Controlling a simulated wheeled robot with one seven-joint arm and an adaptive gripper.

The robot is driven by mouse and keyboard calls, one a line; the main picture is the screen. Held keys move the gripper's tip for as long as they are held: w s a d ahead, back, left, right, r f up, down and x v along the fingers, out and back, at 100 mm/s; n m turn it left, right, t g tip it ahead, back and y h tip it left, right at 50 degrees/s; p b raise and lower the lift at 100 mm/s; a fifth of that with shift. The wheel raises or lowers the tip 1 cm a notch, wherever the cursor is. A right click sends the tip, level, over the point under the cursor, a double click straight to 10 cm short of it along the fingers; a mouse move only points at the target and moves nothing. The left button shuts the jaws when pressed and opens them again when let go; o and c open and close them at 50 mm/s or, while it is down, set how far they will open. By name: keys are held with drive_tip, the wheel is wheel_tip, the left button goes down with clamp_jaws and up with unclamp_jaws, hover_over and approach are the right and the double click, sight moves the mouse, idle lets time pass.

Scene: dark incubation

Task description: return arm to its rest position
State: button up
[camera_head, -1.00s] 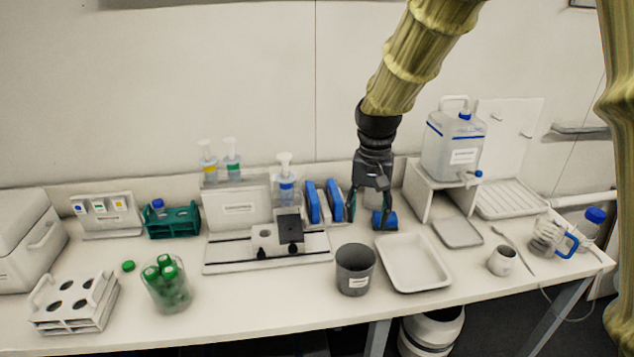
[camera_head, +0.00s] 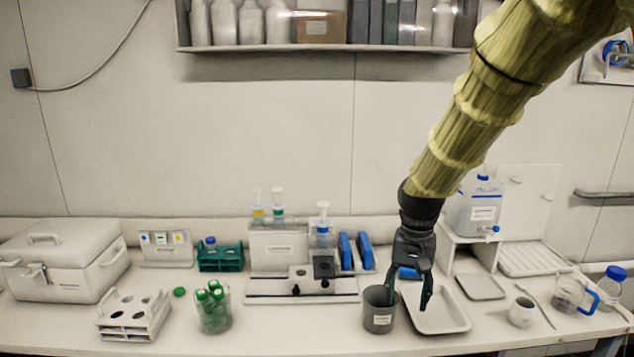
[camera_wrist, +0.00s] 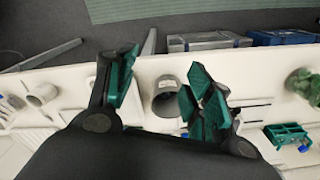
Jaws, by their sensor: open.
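My gripper (camera_head: 410,290) is open and empty at the end of my arm. In the head view it hangs above the bench between the grey cup (camera_head: 379,312) and the white tray (camera_head: 452,318), with its fingers pointing down. It overlaps the right edge of the cup in this view; I cannot tell whether it touches it. In the wrist view the two green-padded fingers (camera_wrist: 162,88) are wide apart, and the grey cup (camera_wrist: 166,98) shows between them. A blue item (camera_head: 409,272) lies behind the gripper, partly hidden by it.
On the left stand a white cool box (camera_head: 62,262), a white rack (camera_head: 133,316) and a jar of green-capped tubes (camera_head: 213,312). A dispenser stand (camera_head: 302,290) is mid-bench. A water container (camera_head: 478,208) and glass jug (camera_head: 570,292) are right. A shelf (camera_head: 330,47) hangs above.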

drive_tip(key=s+d+f+n, duration=0.1)
drive_tip(key=s+f, duration=0.3)
drive_tip(key=f, duration=0.7)
drive_tip(key=s+f+b, duration=0.1)
drive_tip(key=s+f, duration=0.3)
drive_tip(key=f, duration=0.6)
drive_tip(key=s+d+f+n, duration=0.1)
drive_tip(key=s+f, duration=0.3)
drive_tip(key=f, duration=0.7)
drive_tip(key=s+f, duration=0.7)
drive_tip(key=s, duration=0.5)
drive_tip(key=s+d+f+n+b, duration=0.1)
drive_tip(key=s+f, duration=0.7)
drive_tip(key=s, duration=0.3)
drive_tip(key=shift+s+d+f+n, duration=0.2)
drive_tip(key=shift+s+f+n, duration=0.1)
drive_tip(key=shift+s, duration=0.1)
